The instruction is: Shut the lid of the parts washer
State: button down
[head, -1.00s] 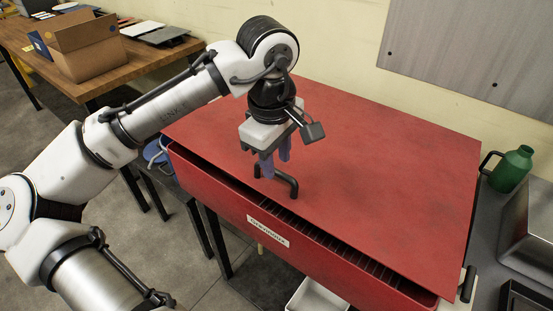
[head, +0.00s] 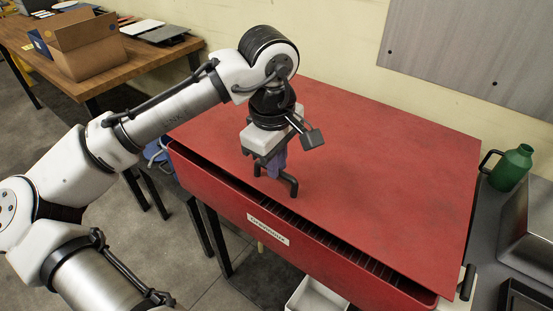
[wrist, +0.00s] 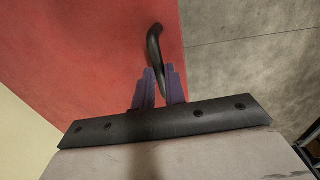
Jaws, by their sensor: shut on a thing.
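The parts washer is a red tub (head: 350,280) with a white label (head: 268,229) on its front. Its wide red lid (head: 380,170) lies over it, with a dark slotted gap showing along the front edge, so it is not flush. A black bar handle (head: 292,184) stands near the lid's front edge. My gripper (head: 272,172), pointing down with purple fingers, is shut on the handle at its far-left part. In the wrist view the handle (wrist: 155,45) runs down between the fingertips (wrist: 160,72), and the red lid (wrist: 90,50) fills the left. The handle's gripped part is hidden.
A green jug (head: 511,168) and a grey metal box (head: 530,225) stand right of the washer. A wooden table (head: 130,70) with a cardboard box (head: 85,48) is at the back left. A white bin (head: 315,297) sits below the front. A grey panel (head: 480,50) hangs behind.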

aim_at(275, 186)
jog(key=shift+t+h, duration=0.3)
jog(key=shift+t, duration=0.2)
jog(key=f+b, duration=0.2)
jog(key=f, duration=0.1)
jog(key=f+b, duration=0.2)
jog(key=shift+s+a, duration=0.25)
jog(key=shift+s, duration=0.05)
jog(key=shift+r, duration=0.1)
jog(key=c, duration=1.5)
grip_release()
jog(key=shift+o, duration=0.2)
notch_tip(275, 186, up, 14)
jog(key=s+a, duration=0.1)
jog(key=s, duration=0.1)
jog(key=shift+a+f, duration=0.2)
jog(key=shift+a, duration=0.05)
